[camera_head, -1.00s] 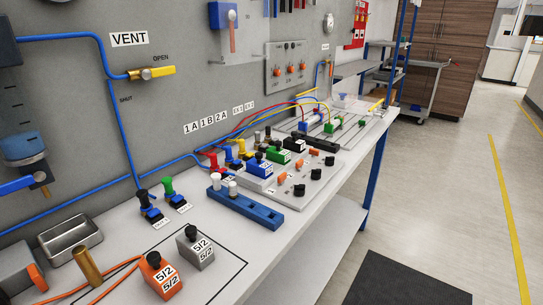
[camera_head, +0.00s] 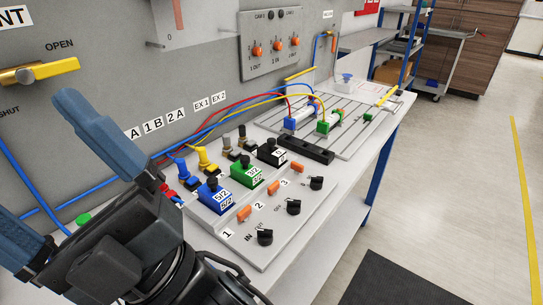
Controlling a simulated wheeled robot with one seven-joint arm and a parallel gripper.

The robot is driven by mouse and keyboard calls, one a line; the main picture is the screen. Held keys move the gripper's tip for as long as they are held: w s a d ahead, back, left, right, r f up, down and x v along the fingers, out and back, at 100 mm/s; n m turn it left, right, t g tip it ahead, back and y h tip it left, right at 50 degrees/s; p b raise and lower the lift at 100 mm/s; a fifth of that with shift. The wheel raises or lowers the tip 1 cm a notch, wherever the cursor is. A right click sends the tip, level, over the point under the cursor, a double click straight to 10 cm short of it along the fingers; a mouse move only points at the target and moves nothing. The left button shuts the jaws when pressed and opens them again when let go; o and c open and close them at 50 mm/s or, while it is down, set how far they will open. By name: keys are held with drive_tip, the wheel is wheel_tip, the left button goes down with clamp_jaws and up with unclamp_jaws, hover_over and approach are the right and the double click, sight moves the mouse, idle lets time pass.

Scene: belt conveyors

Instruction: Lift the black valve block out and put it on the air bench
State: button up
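The black valve block (camera_head: 271,152) with a black knob and white label sits third and farthest in the row on the grey manifold plate (camera_head: 213,233), past the blue valve block (camera_head: 214,197) and the green valve block (camera_head: 246,176). My gripper (camera_head: 36,160) is large in the left foreground, its two blue-grey fingers spread wide apart with nothing between them. It is well to the left of the black block and apart from it. Of the air bench, the near left part of the worktop is hidden by my arm.
Coloured hose plugs (camera_head: 205,159) stand behind the valve row, with red, blue and yellow hoses running to a slotted plate with cylinders (camera_head: 325,124). Black knobs (camera_head: 293,207) line the manifold's front. A black bar (camera_head: 306,149) lies just beyond the black block.

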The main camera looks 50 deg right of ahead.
drive_tip(key=w+a+r+n+g+y, duration=0.15)
drive_tip(key=a+n+g+y, duration=0.25)
drive_tip(key=n+g, duration=1.1)
drive_tip(key=w+a+r+n+g+y, duration=0.15)
drive_tip(key=a+n+g+y, duration=0.3)
drive_tip(key=n+g, duration=1)
drive_tip(key=n+t+h+p, duration=0.2)
drive_tip(key=n+t+h, duration=0.25)
drive_tip(key=h, duration=1.65)
approach(271, 140)
drive_tip(key=a+f, duration=0.1)
drive_tip(key=a, duration=0.3)
drive_tip(key=w+a+f, duration=0.1)
drive_tip(key=a+f, duration=0.1)
drive_tip(key=a, duration=0.2)
drive_tip(key=a+f, duration=0.2)
drive_tip(key=a, duration=0.2)
drive_tip(key=shift+w+f, duration=0.15)
drive_tip(key=shift+f, duration=0.05)
drive_tip(key=d+h, duration=0.1)
drive_tip(key=d, duration=0.5)
drive_tip(key=s+d+r+h, duration=0.1)
drive_tip(key=d, duration=0.3)
drive_tip(key=shift+s+r+h, duration=0.1)
drive_tip(key=shift+h, duration=0.25)
drive_tip(key=shift+f+p, duration=0.85)
drive_tip(key=shift+f, duration=2.9)
drive_tip(key=c, duration=1.1)
drive_tip(key=shift+r, duration=0.1)
